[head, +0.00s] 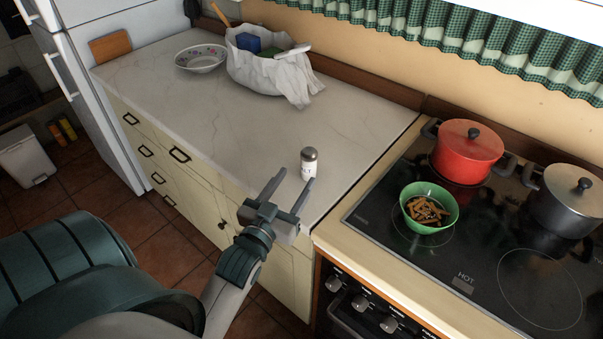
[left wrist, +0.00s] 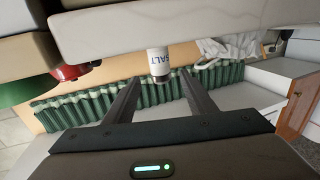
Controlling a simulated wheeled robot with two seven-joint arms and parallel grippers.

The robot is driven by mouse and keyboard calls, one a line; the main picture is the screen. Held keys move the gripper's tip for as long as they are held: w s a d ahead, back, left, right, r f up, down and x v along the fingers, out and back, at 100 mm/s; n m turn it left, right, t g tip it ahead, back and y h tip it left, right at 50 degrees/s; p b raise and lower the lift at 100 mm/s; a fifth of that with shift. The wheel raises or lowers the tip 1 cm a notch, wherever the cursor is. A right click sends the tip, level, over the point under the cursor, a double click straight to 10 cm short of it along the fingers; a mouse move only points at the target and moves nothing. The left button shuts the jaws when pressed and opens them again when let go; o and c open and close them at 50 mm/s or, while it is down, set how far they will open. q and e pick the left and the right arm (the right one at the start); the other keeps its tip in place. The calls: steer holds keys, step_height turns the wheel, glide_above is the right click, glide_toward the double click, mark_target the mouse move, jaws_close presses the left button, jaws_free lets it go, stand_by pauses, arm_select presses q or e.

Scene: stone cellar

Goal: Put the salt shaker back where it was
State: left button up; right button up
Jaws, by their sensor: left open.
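The salt shaker (head: 309,162) stands upright on the marble counter (head: 215,125), near its front right corner. It has a white body and a grey metal cap. In the left wrist view, which is upside down, the shaker (left wrist: 158,62) shows its SALT label just beyond and between my fingertips. My left gripper (head: 292,181) is open and empty at the counter's front edge, its fingers pointing at the shaker. It also shows in the left wrist view (left wrist: 160,78). I cannot tell whether a finger touches the shaker. My right gripper is not in view.
A white bag (head: 265,72) with items and a patterned bowl (head: 201,60) stand at the back of the counter. On the hob to the right are a green bowl of food (head: 429,207), a red pot (head: 467,152) and a steel pot (head: 567,200). The counter's middle is clear.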

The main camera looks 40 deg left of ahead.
arm_select(q)
steer(key=shift+s+d+f, duration=0.1)
steer(key=shift+s, duration=0.6)
steer(key=shift+s+d, duration=0.1)
steer(key=shift+s, duration=0.65)
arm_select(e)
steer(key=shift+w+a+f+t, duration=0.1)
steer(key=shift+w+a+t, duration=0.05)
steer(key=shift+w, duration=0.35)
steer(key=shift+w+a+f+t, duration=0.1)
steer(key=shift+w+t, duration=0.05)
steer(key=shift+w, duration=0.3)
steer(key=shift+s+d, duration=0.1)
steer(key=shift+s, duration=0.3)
arm_select(q)
steer(key=shift+s, duration=0.1)
